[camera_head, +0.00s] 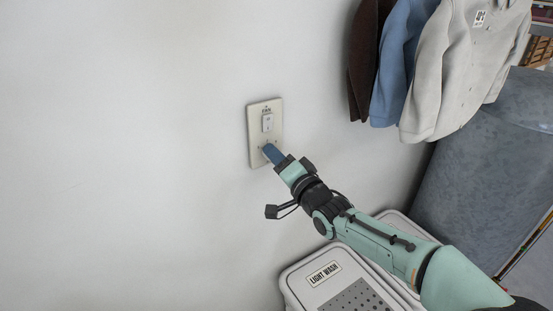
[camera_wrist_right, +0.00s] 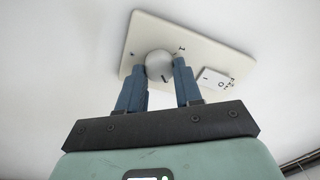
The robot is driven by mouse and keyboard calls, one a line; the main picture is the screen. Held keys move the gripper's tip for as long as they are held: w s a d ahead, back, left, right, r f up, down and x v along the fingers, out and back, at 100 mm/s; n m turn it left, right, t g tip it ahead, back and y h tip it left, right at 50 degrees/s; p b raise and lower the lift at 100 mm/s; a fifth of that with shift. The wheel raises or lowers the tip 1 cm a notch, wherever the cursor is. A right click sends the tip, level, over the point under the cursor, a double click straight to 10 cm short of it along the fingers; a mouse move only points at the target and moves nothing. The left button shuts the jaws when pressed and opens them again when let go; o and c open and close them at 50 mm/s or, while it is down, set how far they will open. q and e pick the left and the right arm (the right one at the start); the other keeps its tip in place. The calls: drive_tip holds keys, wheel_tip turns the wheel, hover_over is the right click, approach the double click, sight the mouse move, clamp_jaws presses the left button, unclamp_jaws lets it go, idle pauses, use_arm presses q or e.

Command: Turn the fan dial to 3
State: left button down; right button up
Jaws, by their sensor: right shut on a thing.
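The fan plate (camera_head: 253,134) is a cream wall plate with a rocker switch (camera_head: 267,122) in its upper part. In the right wrist view the plate (camera_wrist_right: 205,50) carries a round pale dial (camera_wrist_right: 158,65) with a dark pointer line and a "1" mark beside it; other marks are partly hidden. The rocker switch (camera_wrist_right: 211,79) with "I" and "O" shows to the right there. My right gripper (camera_head: 268,150) reaches the plate's lower part, and its blue fingers (camera_wrist_right: 159,82) are shut on the dial, one on each side. In the head view the gripper hides the dial. My left gripper is out of view.
A hamper labelled "LIGHT WASH" (camera_head: 323,273) stands below my right arm. Brown, blue and pale shirts (camera_head: 455,70) hang at the upper right, above a large grey-blue object (camera_head: 490,170). The wall left of the plate is clear.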

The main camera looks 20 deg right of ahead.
drive_tip(key=shift+m, duration=0.6)
drive_tip(key=o, duration=1)
drive_tip(key=shift+o, duration=0.2)
drive_tip(key=shift+s, duration=0.1)
drive_tip(key=s+d+f+b, duration=0.1)
drive_tip(key=s+b, duration=0.1)
drive_tip(key=s, duration=1.1)
drive_tip(key=shift+d, duration=0.35)
drive_tip(key=shift+f, duration=0.1)
